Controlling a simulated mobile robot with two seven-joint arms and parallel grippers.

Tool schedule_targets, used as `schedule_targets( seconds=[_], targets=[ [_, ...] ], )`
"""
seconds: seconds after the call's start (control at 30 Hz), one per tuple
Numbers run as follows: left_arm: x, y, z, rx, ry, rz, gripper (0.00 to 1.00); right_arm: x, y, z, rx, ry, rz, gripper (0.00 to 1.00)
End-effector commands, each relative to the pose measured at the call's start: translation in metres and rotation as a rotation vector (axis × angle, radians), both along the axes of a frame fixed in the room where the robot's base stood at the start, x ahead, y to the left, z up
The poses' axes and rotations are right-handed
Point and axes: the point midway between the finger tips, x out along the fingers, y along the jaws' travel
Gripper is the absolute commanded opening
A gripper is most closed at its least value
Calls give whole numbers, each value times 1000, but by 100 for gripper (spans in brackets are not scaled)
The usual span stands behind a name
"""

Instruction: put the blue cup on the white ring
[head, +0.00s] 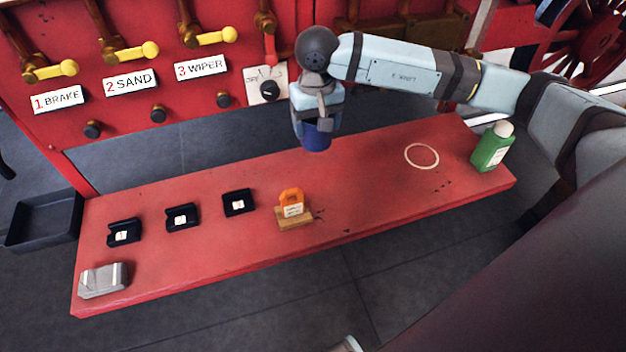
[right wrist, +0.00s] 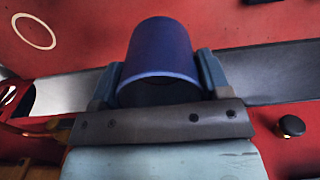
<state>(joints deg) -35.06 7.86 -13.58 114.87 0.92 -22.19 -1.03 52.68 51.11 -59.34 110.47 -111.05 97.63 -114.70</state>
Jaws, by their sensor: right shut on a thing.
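The blue cup (head: 316,138) is held by my right gripper (head: 317,122), above the back edge of the red bench. In the right wrist view the cup (right wrist: 160,52) sits between the two fingers of the right gripper (right wrist: 160,82), which touch its sides. The white ring (head: 422,156) is a thin circle on the right part of the bench, empty and apart from the cup. It also shows at the top left of the right wrist view (right wrist: 35,31). My left gripper is not in the head view.
On the red bench (head: 362,205) stand a green bottle (head: 492,148) right of the ring, an orange tag on a wooden block (head: 292,205), several black holders (head: 182,216) and a metal box (head: 104,280). A red panel with yellow levers (head: 130,54) rises behind. The bench around the ring is clear.

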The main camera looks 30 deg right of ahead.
Motion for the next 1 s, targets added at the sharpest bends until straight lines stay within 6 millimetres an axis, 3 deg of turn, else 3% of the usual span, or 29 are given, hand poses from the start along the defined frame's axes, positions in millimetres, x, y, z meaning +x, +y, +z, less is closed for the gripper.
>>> schedule_targets(
  seconds=[0.2,0.4,0.67,0.9,1.0],
  targets=[
    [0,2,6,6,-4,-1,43,-1,0,-60,-1,6,-1,45],
    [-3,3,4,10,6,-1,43,-1,0,-101,-1,2,0,45],
    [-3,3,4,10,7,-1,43,-1,1,-121,0,1,1,45],
    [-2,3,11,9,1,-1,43,0,0,-154,-1,0,0,45],
    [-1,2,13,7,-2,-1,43,0,0,-156,0,-1,1,45]
  ],
)
